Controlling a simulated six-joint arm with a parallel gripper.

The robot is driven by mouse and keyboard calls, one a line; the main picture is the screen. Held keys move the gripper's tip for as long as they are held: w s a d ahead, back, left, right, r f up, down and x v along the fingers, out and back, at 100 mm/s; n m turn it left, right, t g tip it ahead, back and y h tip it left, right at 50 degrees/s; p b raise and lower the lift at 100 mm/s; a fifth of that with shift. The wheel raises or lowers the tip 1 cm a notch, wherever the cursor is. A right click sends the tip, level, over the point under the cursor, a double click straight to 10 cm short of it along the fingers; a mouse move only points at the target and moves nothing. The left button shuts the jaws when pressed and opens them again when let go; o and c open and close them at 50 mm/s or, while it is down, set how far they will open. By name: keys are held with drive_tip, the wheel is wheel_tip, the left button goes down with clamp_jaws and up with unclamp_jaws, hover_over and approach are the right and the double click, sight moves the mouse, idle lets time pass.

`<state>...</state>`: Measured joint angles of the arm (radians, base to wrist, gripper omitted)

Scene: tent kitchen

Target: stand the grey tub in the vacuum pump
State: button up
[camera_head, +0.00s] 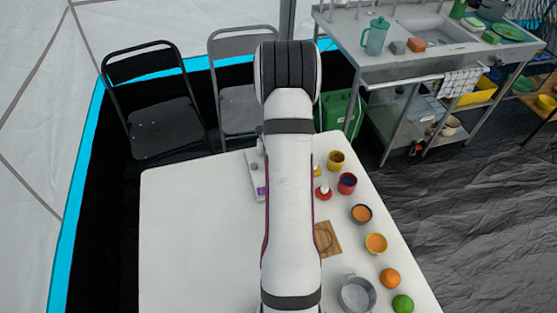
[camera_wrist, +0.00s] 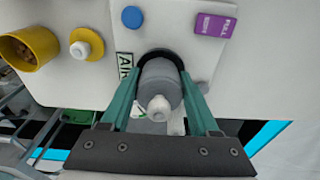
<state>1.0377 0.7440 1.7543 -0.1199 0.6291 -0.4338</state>
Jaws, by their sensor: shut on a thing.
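In the wrist view, the grey tub (camera_wrist: 158,80), with a pale cap or nozzle, is between the green fingers of my gripper (camera_wrist: 160,82), which is shut on it. A black ring (camera_wrist: 178,60) curves around the tub's far end. I cannot tell whether the tub sits inside the ring or in front of it. In the head view the panel (camera_head: 252,172) is partly hidden by my arm; gripper and tub are hidden.
A yellow cup (camera_wrist: 32,46) and a white-capped yellow bottle (camera_wrist: 86,44) stand beside the panel. Along the table's right side are a red cup (camera_head: 347,183), several other cups and fruits, a wooden board (camera_head: 328,240) and a metal pan (camera_head: 357,294). The white table's (camera_head: 195,240) left half is clear.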

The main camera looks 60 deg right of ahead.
drive_tip(key=shift+a, duration=0.15)
idle(0.7)
drive_tip(key=shift+r, duration=0.75)
drive_tip(key=shift+f, duration=0.75)
idle(0.6)
drive_tip(key=shift+r, duration=0.1)
drive_tip(key=shift+r, duration=0.7)
drive_tip(key=shift+f, duration=0.8)
idle(0.4)
drive_tip(key=o, duration=0.7)
